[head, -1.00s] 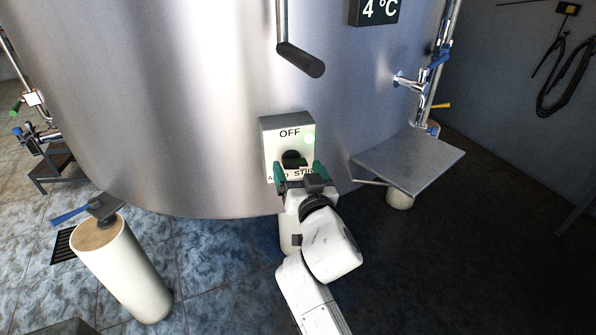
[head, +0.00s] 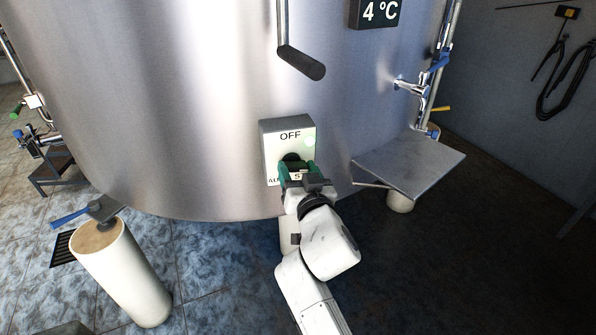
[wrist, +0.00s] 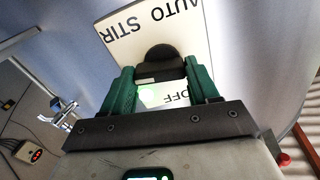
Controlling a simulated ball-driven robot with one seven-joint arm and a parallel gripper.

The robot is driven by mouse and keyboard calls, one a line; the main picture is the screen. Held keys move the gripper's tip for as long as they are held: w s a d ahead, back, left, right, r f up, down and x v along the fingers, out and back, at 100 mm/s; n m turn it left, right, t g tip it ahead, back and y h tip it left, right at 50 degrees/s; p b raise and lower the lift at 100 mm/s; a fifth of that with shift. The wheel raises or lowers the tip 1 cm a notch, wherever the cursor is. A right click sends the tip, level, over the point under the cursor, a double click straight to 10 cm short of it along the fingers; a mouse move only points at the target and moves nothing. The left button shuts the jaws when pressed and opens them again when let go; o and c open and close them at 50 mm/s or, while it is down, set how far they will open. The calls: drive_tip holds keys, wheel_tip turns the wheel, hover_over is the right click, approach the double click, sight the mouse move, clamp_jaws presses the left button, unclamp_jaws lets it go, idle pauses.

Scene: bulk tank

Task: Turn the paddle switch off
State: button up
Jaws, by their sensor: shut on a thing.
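The paddle switch is a black knob (head: 293,157) on a pale switch box (head: 270,155) fixed to the steel tank. The box reads OFF at the top and AUTO and STIR lower down, partly covered by my gripper. A pale green lamp glows at its upper right. My gripper (head: 297,167) has its green fingers closed on either side of the knob. In the wrist view the black knob (wrist: 162,58) sits between the fingers, with OFF below it and AUTO STIR above. I cannot tell which label the paddle points to.
The tank (head: 200,100) fills the background. A dark-gripped lever (head: 302,62) hangs above the box. A grey shelf (head: 410,162) juts out at the right, below a tap (head: 412,84). A pale post (head: 122,270) with a blue handle stands at the left.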

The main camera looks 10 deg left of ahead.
drive_tip(key=shift+n, duration=0.4)
drive_tip(key=shift+c, duration=0.2)
drive_tip(key=n, duration=0.4)
drive_tip(key=n+p, duration=0.1)
drive_tip(key=n, duration=0.4)
drive_tip(key=shift+a+r, duration=0.1)
drive_tip(key=shift+r, duration=0.05)
drive_tip(key=n+p, duration=0.1)
drive_tip(key=n, duration=0.4)
drive_tip(key=shift+a+n, duration=0.1)
drive_tip(key=shift+n, duration=0.3)
drive_tip(key=shift+s+a+n+p, duration=0.1)
drive_tip(key=shift+n+p, duration=0.5)
drive_tip(key=shift+n, duration=1.4)
drive_tip(key=o, duration=1.1)
drive_tip(key=shift+c, duration=0.2)
drive_tip(key=shift+s, duration=0.1)
